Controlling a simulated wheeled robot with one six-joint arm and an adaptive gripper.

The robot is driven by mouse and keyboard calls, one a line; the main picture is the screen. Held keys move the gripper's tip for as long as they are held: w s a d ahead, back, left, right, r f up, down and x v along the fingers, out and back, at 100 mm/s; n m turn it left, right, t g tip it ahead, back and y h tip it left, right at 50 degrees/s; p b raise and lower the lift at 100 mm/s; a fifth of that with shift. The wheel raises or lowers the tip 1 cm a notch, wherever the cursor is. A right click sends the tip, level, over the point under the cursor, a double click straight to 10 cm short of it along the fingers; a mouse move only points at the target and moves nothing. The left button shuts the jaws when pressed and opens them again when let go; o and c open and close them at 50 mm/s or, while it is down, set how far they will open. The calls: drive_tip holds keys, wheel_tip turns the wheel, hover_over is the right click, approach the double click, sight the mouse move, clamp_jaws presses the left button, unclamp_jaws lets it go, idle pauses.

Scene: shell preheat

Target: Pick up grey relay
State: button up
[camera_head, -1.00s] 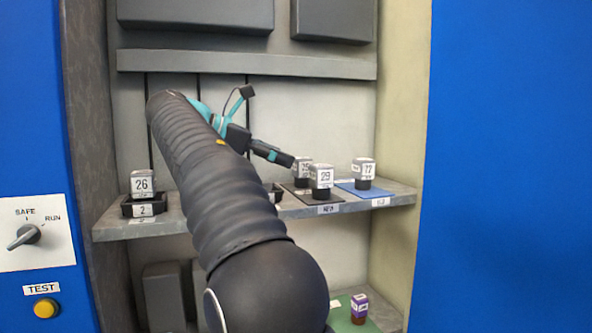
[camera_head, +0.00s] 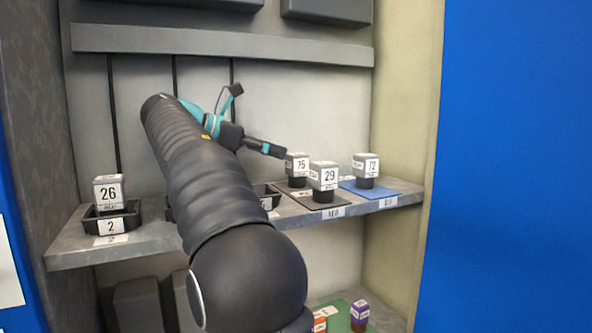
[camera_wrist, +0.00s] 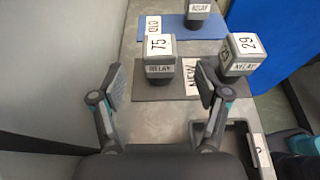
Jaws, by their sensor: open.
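Several grey relays with white number labels stand on the shelf. Relay 75 (camera_head: 297,167) and relay 29 (camera_head: 324,177) stand on a dark mat marked NEW; relay 72 (camera_head: 366,167) stands on a blue mat. Relay 26 (camera_head: 109,194) sits in black tray 2 at the left. My gripper (camera_head: 277,152) is beside relay 75. In the wrist view my gripper (camera_wrist: 166,90) is open and empty; relay 75 (camera_wrist: 160,48) lies ahead between the finger lines, and relay 29 (camera_wrist: 243,54) is beyond the right finger.
The blue mat (camera_wrist: 215,29) is marked OLD. Another black tray (camera_head: 267,193) is partly hidden by my arm. A purple relay (camera_head: 360,312) and an orange one (camera_head: 320,323) are on a green mat below. The shelf's back wall and right side wall bound the space.

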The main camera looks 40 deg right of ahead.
sight(288, 155)
drive_tip(key=shift+x, duration=3.55)
drive_tip(key=c, duration=1.3)
